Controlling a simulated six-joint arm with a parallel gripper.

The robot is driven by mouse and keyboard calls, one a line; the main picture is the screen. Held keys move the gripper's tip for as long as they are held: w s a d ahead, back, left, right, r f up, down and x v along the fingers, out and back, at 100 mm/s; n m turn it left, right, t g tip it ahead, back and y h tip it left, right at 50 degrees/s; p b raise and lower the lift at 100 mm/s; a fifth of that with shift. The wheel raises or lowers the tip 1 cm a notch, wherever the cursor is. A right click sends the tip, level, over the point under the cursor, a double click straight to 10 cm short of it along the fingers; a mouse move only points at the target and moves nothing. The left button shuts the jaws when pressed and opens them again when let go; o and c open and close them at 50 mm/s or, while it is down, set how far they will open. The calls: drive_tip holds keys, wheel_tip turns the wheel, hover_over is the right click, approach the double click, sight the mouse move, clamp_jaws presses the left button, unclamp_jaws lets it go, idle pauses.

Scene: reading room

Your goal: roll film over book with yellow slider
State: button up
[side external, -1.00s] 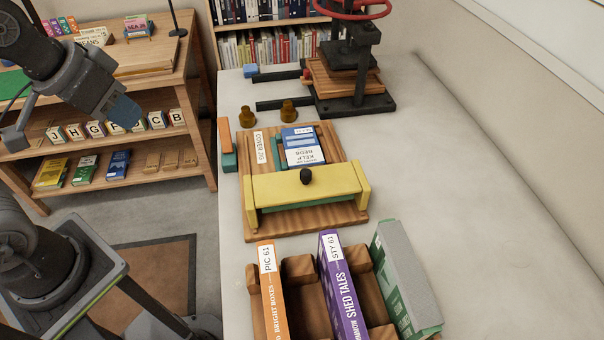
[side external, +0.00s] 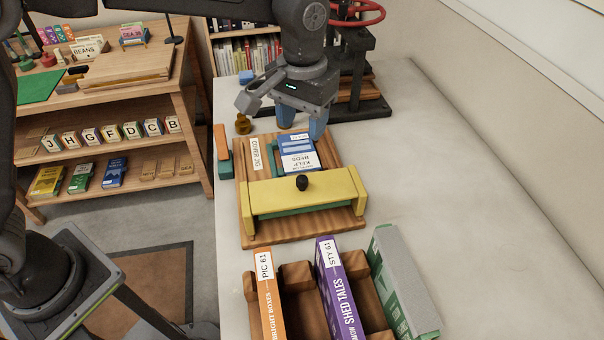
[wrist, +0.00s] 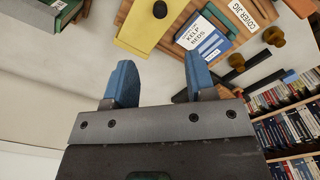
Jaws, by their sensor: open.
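The yellow slider (side external: 280,195) with a black knob (side external: 302,183) spans the wooden cover jig (side external: 247,220). A strip of green shows under the slider. The blue and white book "Kelp Beds" (side external: 299,158) lies flat on the jig, behind the slider. In the wrist view the slider (wrist: 142,30) and the book (wrist: 205,38) are at the top. My gripper (side external: 301,128) is open and empty. In the side view it appears just behind the book's far end, above the table. Its blue fingertips (wrist: 157,78) are well apart. I cannot make out the film clearly.
A black press with a red wheel (side external: 360,15) stands at the back. A brass piece (side external: 243,124) stands behind the jig. The table's right side is clear.

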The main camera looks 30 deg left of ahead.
sight(302, 178)
wheel_tip(302, 178, down, 14)
drive_tip(key=shift+r, duration=0.15)
idle(0.3)
drive_tip(key=shift+c, duration=0.4)
clamp_jaws()
